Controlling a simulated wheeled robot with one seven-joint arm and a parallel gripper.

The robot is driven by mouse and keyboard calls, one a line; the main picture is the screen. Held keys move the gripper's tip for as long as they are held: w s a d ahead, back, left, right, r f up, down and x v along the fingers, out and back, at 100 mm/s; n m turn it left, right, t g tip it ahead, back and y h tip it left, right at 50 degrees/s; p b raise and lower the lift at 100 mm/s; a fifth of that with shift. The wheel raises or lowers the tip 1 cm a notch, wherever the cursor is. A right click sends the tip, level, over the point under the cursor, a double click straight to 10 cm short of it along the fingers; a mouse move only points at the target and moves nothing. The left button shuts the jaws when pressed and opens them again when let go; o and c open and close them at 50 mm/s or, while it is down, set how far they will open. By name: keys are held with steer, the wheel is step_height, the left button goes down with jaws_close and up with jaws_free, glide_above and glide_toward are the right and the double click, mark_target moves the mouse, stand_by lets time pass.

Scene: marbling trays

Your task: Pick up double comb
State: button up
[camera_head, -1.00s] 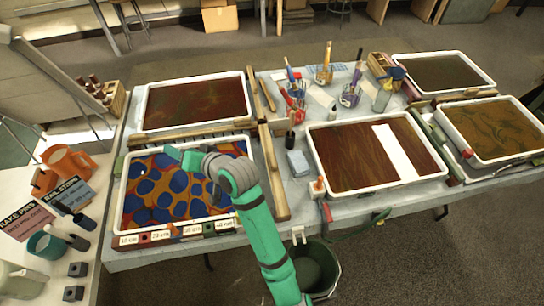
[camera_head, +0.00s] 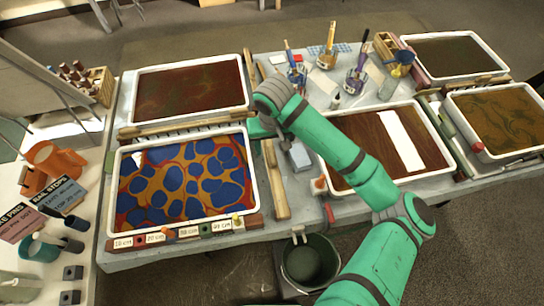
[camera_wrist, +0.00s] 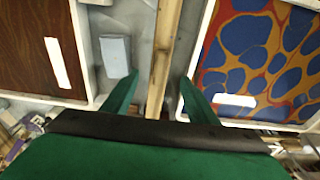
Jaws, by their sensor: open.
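My gripper (camera_wrist: 155,88) is open, with its two green fingers apart and nothing between the tips. In the head view my gripper (camera_head: 258,130) is over the strip between the marbled tray and the tray to its right, partly hidden by my wrist. A long wooden bar (camera_wrist: 166,35) runs below and between the fingers in the wrist view; it also shows in the head view (camera_head: 277,185). A toothed wooden bar (camera_head: 190,128) lies along the far edge of the marbled tray. I cannot tell which bar is the double comb.
The blue and orange marbled tray (camera_head: 111,200) is left of my gripper. A brown tray with a white strip (camera_head: 445,165) is on the right. A grey-blue block (camera_wrist: 116,56) lies close to the wooden bar. Jars with tools (camera_head: 357,82) stand behind.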

mark_target(271, 153)
steer(key=f, duration=0.5)
steer(key=shift+w+f, duration=0.2)
steer(key=shift+w, duration=0.2)
steer(key=shift+f, duration=2.3)
steer(key=shift+c, duration=0.7)
steer(key=shift+w, duration=0.1)
steer(key=c, duration=0.9)
